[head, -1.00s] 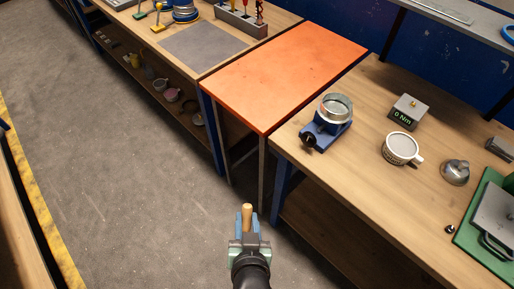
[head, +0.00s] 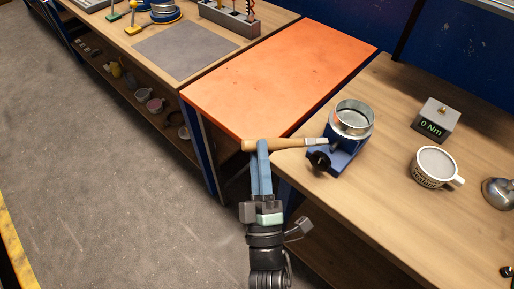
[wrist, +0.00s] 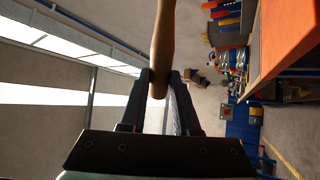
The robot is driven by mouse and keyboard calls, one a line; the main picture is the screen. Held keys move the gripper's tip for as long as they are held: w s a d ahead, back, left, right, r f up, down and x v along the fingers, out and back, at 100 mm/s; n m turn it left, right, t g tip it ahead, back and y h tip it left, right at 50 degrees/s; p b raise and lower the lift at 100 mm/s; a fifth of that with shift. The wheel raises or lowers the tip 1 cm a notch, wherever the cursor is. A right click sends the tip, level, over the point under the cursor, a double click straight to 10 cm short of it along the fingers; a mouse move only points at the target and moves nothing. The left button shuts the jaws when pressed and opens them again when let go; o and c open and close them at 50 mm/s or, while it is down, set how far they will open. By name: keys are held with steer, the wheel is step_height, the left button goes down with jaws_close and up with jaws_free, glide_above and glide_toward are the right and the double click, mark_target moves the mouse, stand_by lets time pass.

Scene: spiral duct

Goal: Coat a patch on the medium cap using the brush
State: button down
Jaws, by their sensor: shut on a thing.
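My gripper (head: 262,150) is shut on the brush (head: 290,144), around its wooden handle. The brush lies roughly level in the head view, with its pale tip pointing right. The tip overlaps the front of the blue vise, and I cannot tell whether it touches. In the wrist view the handle (wrist: 162,40) stands between the fingers (wrist: 158,85). A silver round cap-like part (head: 353,118), open at the top, sits in the blue vise (head: 342,155) to the right of my gripper. I cannot tell its size class.
The vise stands on a wooden bench beside an orange table (head: 280,75). A white mug (head: 434,166), a torque meter (head: 436,120) reading 0 Nm and a domed metal part (head: 498,193) stand to its right. A grey mat (head: 184,50) lies on the far bench.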

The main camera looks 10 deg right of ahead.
mark_target(286, 148)
steer(key=shift+w+d+r, duration=0.1)
steer(key=shift+w+d, duration=0.75)
steer(key=shift+d, duration=0.3)
steer(key=shift+w+d+r, duration=0.1)
steer(key=shift+w+d, duration=0.75)
steer(key=shift+d, duration=0.3)
steer(key=shift+w+d, duration=0.5)
steer(key=shift+d, duration=0.15)
step_height(286, 148, down, 4)
steer(key=b, duration=0.5)
steer(key=shift+s+f, duration=0.1)
steer(key=shift+f, duration=0.15)
steer(key=shift+r+p, duration=1.55)
steer(key=shift+r, duration=0.7)
steer(key=f+b, duration=0.4)
steer(key=shift+s+d+f+b, duration=0.15)
steer(key=shift+s+f+b, duration=0.1)
steer(key=shift+b, duration=0.15)
steer(key=shift+r, duration=0.15)
